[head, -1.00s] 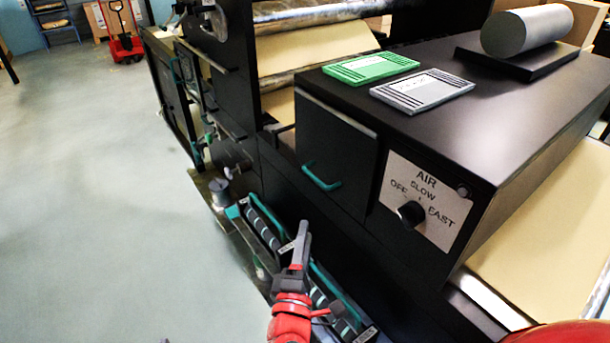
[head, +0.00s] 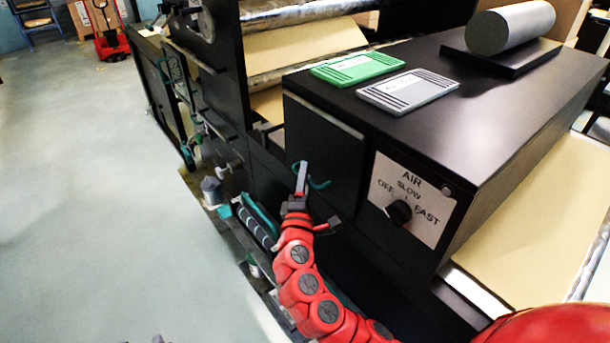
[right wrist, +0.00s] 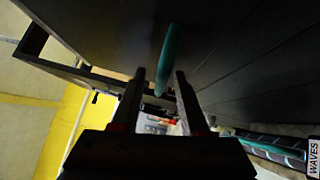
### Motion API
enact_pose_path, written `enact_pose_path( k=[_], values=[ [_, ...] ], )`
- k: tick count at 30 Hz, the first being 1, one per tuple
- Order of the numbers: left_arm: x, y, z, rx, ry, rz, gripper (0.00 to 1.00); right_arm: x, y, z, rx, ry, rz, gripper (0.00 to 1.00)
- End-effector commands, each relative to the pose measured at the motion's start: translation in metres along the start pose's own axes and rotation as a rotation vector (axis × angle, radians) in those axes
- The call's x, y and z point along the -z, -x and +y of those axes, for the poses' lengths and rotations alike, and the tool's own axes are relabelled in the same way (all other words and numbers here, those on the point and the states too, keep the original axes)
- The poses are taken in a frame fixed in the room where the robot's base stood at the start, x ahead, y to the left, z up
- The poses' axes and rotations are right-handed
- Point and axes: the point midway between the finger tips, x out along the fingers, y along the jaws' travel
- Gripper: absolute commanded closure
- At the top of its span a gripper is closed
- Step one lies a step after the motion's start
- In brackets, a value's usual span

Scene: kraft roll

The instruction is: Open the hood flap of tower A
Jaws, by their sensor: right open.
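A black flap panel (head: 325,150) on the front of the black machine housing hangs closed, with a teal bar handle (head: 321,184) low on its face. No letter naming the tower is readable. My right gripper (head: 302,170) is at the left end of this handle. In the right wrist view its two fingers (right wrist: 159,78) are apart, and the teal handle (right wrist: 168,58) runs between and beyond their tips. I cannot tell whether either finger touches it. My left gripper is not in view.
Right of the flap is an AIR dial plate (head: 410,198) with a black knob (head: 398,212). A green card (head: 356,68), a grey card (head: 407,90) and a grey cylinder (head: 510,27) lie on top of the housing. The floor (head: 90,190) at left is clear.

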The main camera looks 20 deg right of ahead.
Motion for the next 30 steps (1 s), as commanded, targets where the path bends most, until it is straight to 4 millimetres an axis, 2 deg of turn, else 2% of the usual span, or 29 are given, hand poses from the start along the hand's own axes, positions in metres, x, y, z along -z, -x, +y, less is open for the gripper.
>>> enact_pose_path(
  k=[7,12,15,30],
  values=[
    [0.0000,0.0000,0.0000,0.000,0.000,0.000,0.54,0.0002,-0.0004,-0.0002,0.000,-0.001,0.001,0.56],
    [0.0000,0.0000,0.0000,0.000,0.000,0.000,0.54,0.0001,-0.0003,-0.0002,0.000,0.000,0.000,0.87],
    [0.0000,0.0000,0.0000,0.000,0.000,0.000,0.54,0.0001,-0.0002,-0.0002,0.000,0.000,0.000,1.00],
    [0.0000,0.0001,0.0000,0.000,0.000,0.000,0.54,0.0000,-0.0001,-0.0002,0.000,0.000,0.000,1.00]
  ],
)
